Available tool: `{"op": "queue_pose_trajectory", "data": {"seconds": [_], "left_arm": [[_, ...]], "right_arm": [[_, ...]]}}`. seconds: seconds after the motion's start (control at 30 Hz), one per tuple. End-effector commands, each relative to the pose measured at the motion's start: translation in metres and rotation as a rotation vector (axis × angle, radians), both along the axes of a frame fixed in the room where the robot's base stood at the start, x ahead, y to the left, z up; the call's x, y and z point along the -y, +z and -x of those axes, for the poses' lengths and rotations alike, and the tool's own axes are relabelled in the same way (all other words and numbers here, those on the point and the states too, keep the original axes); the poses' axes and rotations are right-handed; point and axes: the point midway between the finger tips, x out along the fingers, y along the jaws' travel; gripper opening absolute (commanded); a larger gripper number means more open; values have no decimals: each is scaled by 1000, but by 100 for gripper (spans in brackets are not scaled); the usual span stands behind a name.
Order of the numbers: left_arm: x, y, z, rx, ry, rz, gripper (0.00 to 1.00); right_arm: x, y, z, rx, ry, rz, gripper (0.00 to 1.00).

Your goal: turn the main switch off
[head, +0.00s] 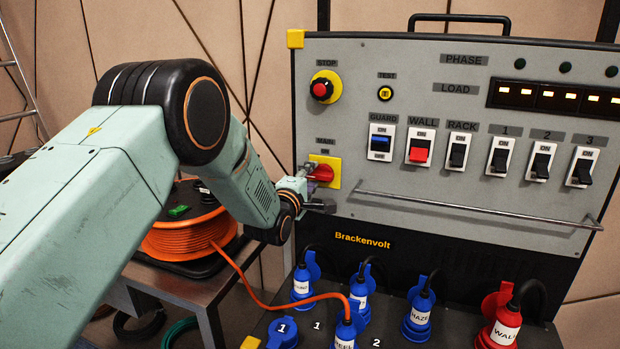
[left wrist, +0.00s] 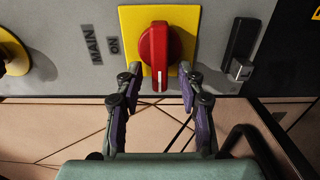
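The main switch (head: 322,173) is a red rotary handle on a yellow plate (head: 334,160), at the left side of the grey panel under the labels MAIN and ON. In the left wrist view the red handle (left wrist: 160,55) stands upright in the picture. Its white mark is at the lower end, while the ON label (left wrist: 114,45) is to the left. My left gripper (head: 314,186) is at the switch. In the left wrist view its two fingers (left wrist: 160,85) are apart, one on each side of the handle's lower end, with visible gaps. My right gripper is out of view.
A metal rail (head: 470,208) crosses the panel right of the switch. A stop button (head: 322,88) sits above it; rocker switches, including the red WALL one (head: 419,151), are to the right. Blue plugs (head: 417,312) stand below. An orange cable reel (head: 185,236) is left, behind my arm.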

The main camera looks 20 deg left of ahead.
Motion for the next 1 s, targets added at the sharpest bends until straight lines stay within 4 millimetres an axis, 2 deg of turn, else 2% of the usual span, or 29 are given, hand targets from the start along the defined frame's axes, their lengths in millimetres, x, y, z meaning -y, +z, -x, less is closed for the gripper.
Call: {"op": "queue_pose_trajectory", "data": {"seconds": [0.23, 0.37, 1.0], "left_arm": [[0, 0, 1, 0, 0, -1, 39], [0, 0, 9, -2, 0, -1, 39], [-4, 0, 102, -2, 0, 0, 39]], "right_arm": [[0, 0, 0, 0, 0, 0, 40], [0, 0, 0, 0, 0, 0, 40], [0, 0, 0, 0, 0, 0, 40]]}}
